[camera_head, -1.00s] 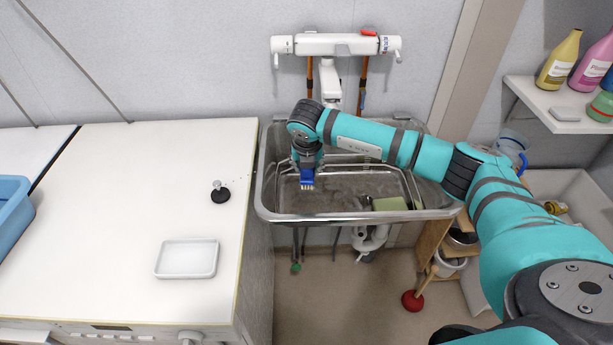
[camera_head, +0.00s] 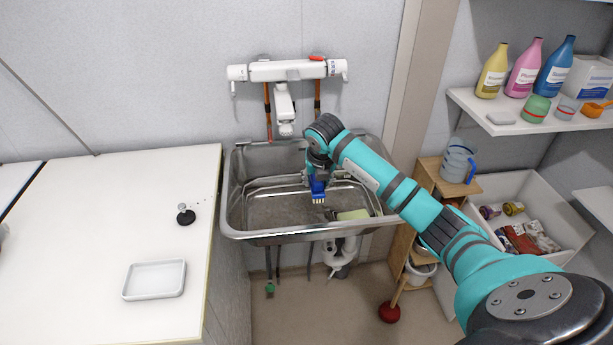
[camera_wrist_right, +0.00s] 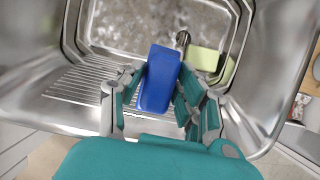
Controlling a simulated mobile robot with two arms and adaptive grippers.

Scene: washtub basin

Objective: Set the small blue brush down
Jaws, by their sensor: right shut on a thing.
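The small blue brush (camera_head: 317,189) is in my right gripper (camera_head: 318,178), held above the metal washtub basin (camera_head: 232,205) with its pale bristles pointing down. In the right wrist view the blue brush (camera_wrist_right: 160,78) sits between the two teal fingers of the right gripper (camera_wrist_right: 155,90), which are shut on it. Below and beyond it is the basin floor with ribbed metal to the left. My left gripper is not in view.
A green sponge-like block (camera_head: 353,214) lies in the basin, right of the brush. A white faucet (camera_head: 285,100) hangs at the back wall. Left is a white counter (camera_head: 90,230) with a white tray (camera_head: 154,280) and a black stopper (camera_head: 186,216). A bottle shelf (camera_head: 520,122) is at right.

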